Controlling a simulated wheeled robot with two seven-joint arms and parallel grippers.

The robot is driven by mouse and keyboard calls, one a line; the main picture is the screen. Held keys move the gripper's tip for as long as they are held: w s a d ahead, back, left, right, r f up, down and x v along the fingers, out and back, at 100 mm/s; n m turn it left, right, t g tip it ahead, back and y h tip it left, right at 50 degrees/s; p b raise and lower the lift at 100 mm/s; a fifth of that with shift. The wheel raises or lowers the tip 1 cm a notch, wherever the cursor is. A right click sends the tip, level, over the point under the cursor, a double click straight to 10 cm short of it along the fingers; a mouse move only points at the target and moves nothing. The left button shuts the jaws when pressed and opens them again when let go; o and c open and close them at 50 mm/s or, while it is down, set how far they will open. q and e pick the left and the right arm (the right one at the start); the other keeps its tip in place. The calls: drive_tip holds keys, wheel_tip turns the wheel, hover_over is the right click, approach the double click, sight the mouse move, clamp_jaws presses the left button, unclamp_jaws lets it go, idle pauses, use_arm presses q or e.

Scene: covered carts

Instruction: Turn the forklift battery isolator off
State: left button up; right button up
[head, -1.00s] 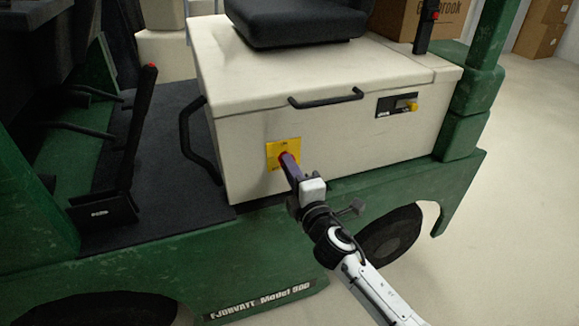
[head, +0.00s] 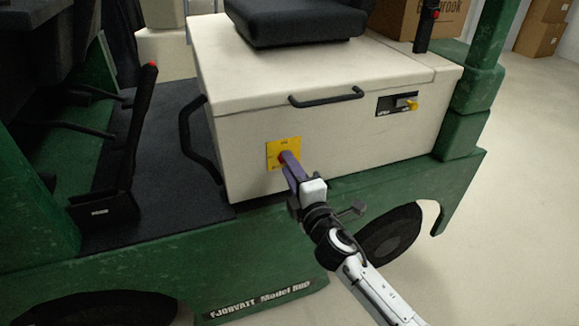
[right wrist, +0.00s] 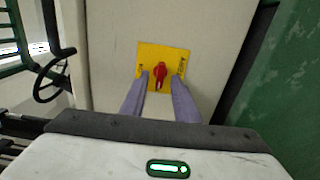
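The battery isolator is a red knob (right wrist: 160,72) on a yellow plate (right wrist: 183,54) with small dark lettering. In the head view the yellow plate (head: 274,148) sits on the cream side panel below the seat, and the knob is mostly hidden by my fingers. My right gripper (head: 288,160) reaches up to the plate from the lower right. In the right wrist view its two purple fingers (right wrist: 161,77) stand on either side of the knob, with a narrow gap showing on each side. I cannot tell whether the fingertips touch the plate. My left gripper is not in view.
A black handle (head: 327,98) is on the box lid edge, and a panel with a yellow key-like part (head: 412,104) is to the right. A black grab bar (head: 187,135) and a lever (head: 137,120) stand at left. Open floor (head: 530,190) lies at right.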

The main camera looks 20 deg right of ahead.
drive_tip(key=s, duration=0.9)
drive_tip(key=shift+s+d, duration=0.2)
drive_tip(key=shift+s, duration=0.2)
drive_tip(key=shift+f, duration=0.1)
